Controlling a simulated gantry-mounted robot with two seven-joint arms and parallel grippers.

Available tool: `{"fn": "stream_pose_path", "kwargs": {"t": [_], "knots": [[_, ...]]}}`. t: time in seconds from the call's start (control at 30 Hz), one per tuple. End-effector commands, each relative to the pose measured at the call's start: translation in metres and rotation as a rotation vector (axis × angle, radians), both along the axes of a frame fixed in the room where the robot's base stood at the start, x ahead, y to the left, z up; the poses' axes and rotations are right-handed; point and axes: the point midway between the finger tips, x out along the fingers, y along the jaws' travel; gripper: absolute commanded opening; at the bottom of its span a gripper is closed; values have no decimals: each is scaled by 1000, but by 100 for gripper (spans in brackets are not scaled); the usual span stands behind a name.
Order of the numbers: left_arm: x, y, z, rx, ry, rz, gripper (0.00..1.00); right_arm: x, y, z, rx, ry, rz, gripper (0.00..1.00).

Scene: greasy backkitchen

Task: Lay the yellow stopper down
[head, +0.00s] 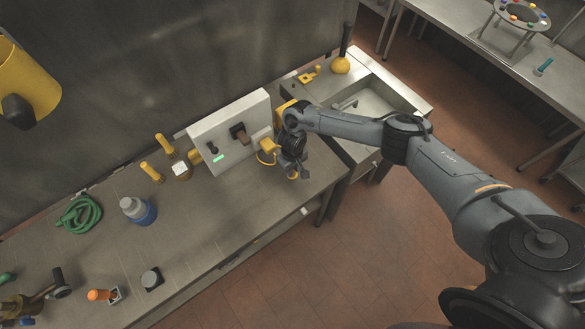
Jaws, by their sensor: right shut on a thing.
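My right gripper (299,173) reaches down over the right end of the steel worktop, in front of a white box. It is shut, and a small bit of yellow, which looks like the yellow stopper (292,176), shows at its fingers. Most of that piece is hidden by the fingers, and I cannot tell whether it touches the worktop. A yellow part with a loop (266,151) sits just left of the gripper, against the white box. My left gripper is not in view.
The white box (222,150) with dark knobs stands behind the gripper. Yellow-handled items (152,172), a blue-white bottle (138,210) and a green hose coil (79,213) stand to the left. A sink (372,104) lies to the right. The worktop's front middle (222,225) is clear.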

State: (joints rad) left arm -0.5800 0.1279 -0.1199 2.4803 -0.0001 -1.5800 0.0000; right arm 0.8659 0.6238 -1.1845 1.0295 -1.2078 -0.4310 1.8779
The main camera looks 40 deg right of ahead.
Motion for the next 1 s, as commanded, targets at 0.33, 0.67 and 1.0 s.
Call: {"fn": "stream_pose_path", "kwargs": {"t": [0.33, 0.67, 1.0], "knots": [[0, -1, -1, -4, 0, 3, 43, 0, 0, -2, 0, 0, 0, 0], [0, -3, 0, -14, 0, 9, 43, 0, 0, -3, 0, 0, 0, 51], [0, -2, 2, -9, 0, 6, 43, 0, 0, 5, 1, -1, -1, 51]]}}
